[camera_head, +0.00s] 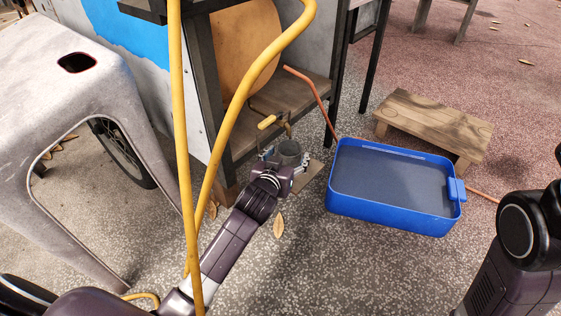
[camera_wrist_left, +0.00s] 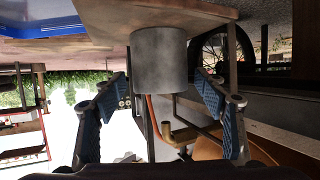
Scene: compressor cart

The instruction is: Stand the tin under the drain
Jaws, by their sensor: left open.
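The tin (camera_head: 290,150), a small grey cylinder, stands on a wooden board (camera_head: 311,178) at the foot of the cart. My left gripper (camera_head: 281,163) is open at the tin. In the left wrist view, which is upside down, the tin (camera_wrist_left: 159,60) is between or just beyond the open fingertips (camera_wrist_left: 160,80), with gaps on both sides. The brass drain (camera_wrist_left: 182,134), with its yellow handle (camera_head: 267,122) in the head view, is above the tin's level. I cannot tell whether it is directly over the tin. My right arm shows at the right edge, its gripper out of view.
A blue tray (camera_head: 390,228) lies right of the tin, with a low wooden stool (camera_head: 432,125) behind it. A yellow hose (camera_head: 182,130) hangs across the left arm. A grey plastic stool (camera_head: 60,95) stands left. Speckled floor in front is mostly clear.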

